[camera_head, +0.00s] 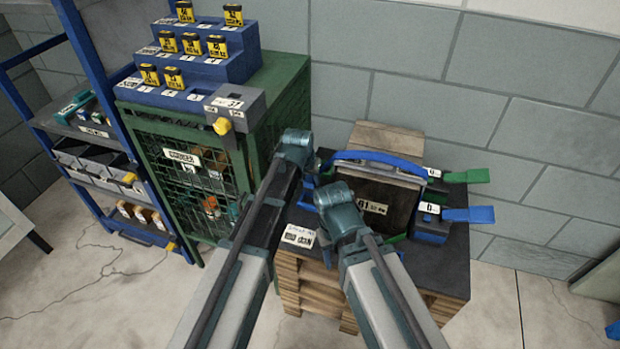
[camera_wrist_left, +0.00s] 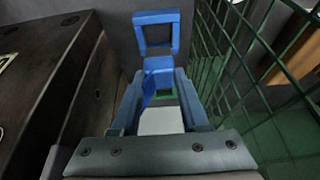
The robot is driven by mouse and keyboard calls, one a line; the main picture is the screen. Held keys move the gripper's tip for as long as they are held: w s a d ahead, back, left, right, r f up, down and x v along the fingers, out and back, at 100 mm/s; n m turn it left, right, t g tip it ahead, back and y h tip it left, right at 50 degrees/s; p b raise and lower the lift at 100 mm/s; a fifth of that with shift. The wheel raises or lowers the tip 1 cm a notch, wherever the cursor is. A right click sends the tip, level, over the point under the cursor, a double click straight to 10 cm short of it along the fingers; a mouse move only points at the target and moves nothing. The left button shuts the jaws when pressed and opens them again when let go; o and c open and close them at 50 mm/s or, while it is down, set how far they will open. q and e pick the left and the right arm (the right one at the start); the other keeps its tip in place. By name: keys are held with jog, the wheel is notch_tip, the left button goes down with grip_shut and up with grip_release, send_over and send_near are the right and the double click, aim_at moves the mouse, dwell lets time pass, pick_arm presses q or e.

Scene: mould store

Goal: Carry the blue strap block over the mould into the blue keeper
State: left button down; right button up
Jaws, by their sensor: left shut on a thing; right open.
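My left gripper (camera_head: 314,165) is at the left side of the mould (camera_head: 372,200), with its fingers mostly hidden in the head view. In the left wrist view, its two fingers (camera_wrist_left: 160,103) are shut on the blue strap block (camera_wrist_left: 158,66). A blue square frame (camera_wrist_left: 175,34) shows just beyond the block. A blue band (camera_head: 372,156) arches over the mould's top; its link to the block is unclear. The blue keeper (camera_head: 431,226), with a blue lever, stands right of the mould. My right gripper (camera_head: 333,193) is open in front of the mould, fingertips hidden.
A green keeper lever (camera_head: 466,176) lies behind the blue one. The mould stands on a dark-topped pallet stack (camera_head: 440,268). A green mesh cabinet (camera_head: 205,185) with a blue stepped rack (camera_head: 200,68) stands close on the left. A blue shelf trolley (camera_head: 95,140) is farther left.

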pick_arm(q)
jog(key=shift+f+b, duration=0.55)
jog(key=shift+f, duration=0.2)
pick_arm(e)
jog(key=shift+f, duration=0.75)
pick_arm(q)
jog(key=shift+a, duration=0.1)
